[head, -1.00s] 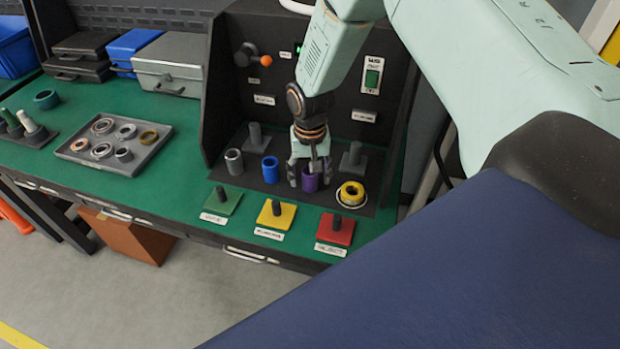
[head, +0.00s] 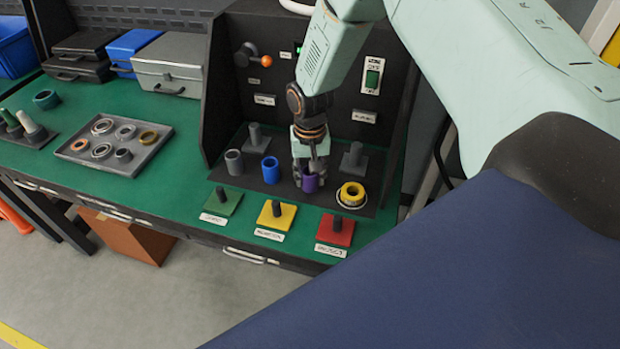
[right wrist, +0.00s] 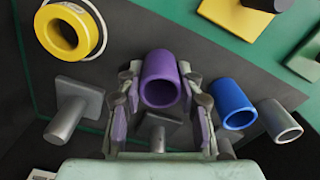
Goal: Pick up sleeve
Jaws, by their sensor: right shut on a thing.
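A purple sleeve (head: 310,183) stands on the black base plate of the test station, between the blue sleeve (head: 270,169) and the yellow ring (head: 352,194). My right gripper (head: 310,176) reaches down over it from above. In the right wrist view the purple sleeve (right wrist: 161,80) sits between the two fingers of my right gripper (right wrist: 160,90), which are shut on its sides. The blue sleeve (right wrist: 234,104) and a grey sleeve (right wrist: 280,121) stand beside it, untouched. I cannot tell whether the purple sleeve still rests on the plate. My left gripper is not in view.
Green (head: 222,202), yellow (head: 277,214) and red (head: 336,230) square blocks with dark pegs line the bench front. Dark posts stand behind the sleeves, before the upright panel (head: 262,84). A grey tray (head: 71,152) of rings lies left. Green bench top between is clear.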

